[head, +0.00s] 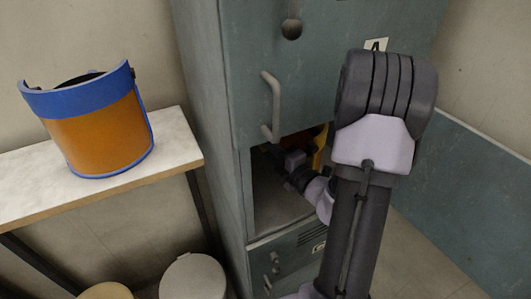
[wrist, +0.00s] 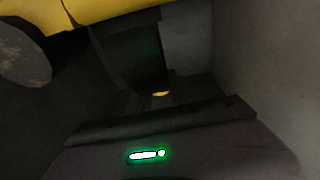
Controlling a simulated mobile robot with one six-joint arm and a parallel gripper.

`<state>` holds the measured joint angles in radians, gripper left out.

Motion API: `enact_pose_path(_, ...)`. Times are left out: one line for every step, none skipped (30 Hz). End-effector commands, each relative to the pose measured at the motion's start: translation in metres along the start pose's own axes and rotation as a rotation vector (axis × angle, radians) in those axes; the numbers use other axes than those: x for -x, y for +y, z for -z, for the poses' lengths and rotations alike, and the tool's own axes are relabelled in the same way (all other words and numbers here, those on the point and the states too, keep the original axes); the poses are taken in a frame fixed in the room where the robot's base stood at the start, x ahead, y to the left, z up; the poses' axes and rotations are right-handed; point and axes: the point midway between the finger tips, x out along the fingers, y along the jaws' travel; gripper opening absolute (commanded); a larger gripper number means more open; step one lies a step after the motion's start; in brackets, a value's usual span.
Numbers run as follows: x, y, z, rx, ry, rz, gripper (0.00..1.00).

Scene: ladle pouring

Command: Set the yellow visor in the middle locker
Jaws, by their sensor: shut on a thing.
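The yellow visor (head: 320,150) shows only as a small yellow and orange patch inside the open middle locker (head: 285,212), near its upper right. My arm hides most of it. My gripper (head: 292,165) is inside the compartment, shut on the visor; its fingertips are hard to make out in the shade. In the wrist view the visor's yellow surface (wrist: 100,10) crosses the top left, close to the camera. The dark locker interior lies beyond it. I cannot tell whether the visor touches the locker floor.
The upper locker door (head: 325,90) is shut and has a handle. An open door panel (head: 465,195) stands at the right. A blue-rimmed orange visor (head: 100,130) sits on a pale bench (head: 178,150) at the left. Round-topped stools (head: 193,277) stand below.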

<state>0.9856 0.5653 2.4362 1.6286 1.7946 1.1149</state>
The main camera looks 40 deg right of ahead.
Motion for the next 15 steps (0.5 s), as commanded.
enact_pose_path(-0.0001, 0.0017, 0.0000, 0.001, 0.000, -0.001, 0.00)
enact_pose_path(-0.0001, 0.0013, 0.0000, 0.001, 0.000, -0.001, 0.00)
enact_pose_path(-0.0001, 0.0000, 0.0000, 0.000, 0.000, -0.001, 0.00)
enact_pose_path(-0.0001, -0.0011, -0.0001, 0.000, 0.000, -0.001, 0.00)
enact_pose_path(-0.0001, -0.0021, -0.0001, 0.000, 0.000, -0.001, 0.00)
enact_pose_path(-0.0001, -0.0028, 0.0000, -0.001, 0.000, 0.000, 0.25)
enact_pose_path(-0.0001, -0.0022, 0.0000, 0.000, 0.000, -0.001, 0.31)
enact_pose_path(-0.0001, -0.0021, 0.0000, 0.000, 0.000, -0.001, 0.37)
enact_pose_path(-0.0001, -0.0021, 0.0000, 0.000, 0.000, -0.001, 0.45)
enact_pose_path(-0.0001, -0.0021, 0.0000, 0.000, 0.000, 0.000, 0.45)
enact_pose_path(-0.0001, -0.0021, 0.0000, 0.000, 0.000, 0.000, 0.45)
enact_pose_path(-0.0001, -0.0021, 0.0000, 0.000, 0.000, 0.000, 0.45)
enact_pose_path(-0.0001, -0.0021, 0.0000, 0.000, 0.000, 0.000, 0.45)
enact_pose_path(-0.0001, -0.0021, 0.0000, 0.000, 0.000, 0.000, 0.45)
enact_pose_path(-0.0001, -0.0022, 0.0000, 0.000, 0.000, 0.000, 0.45)
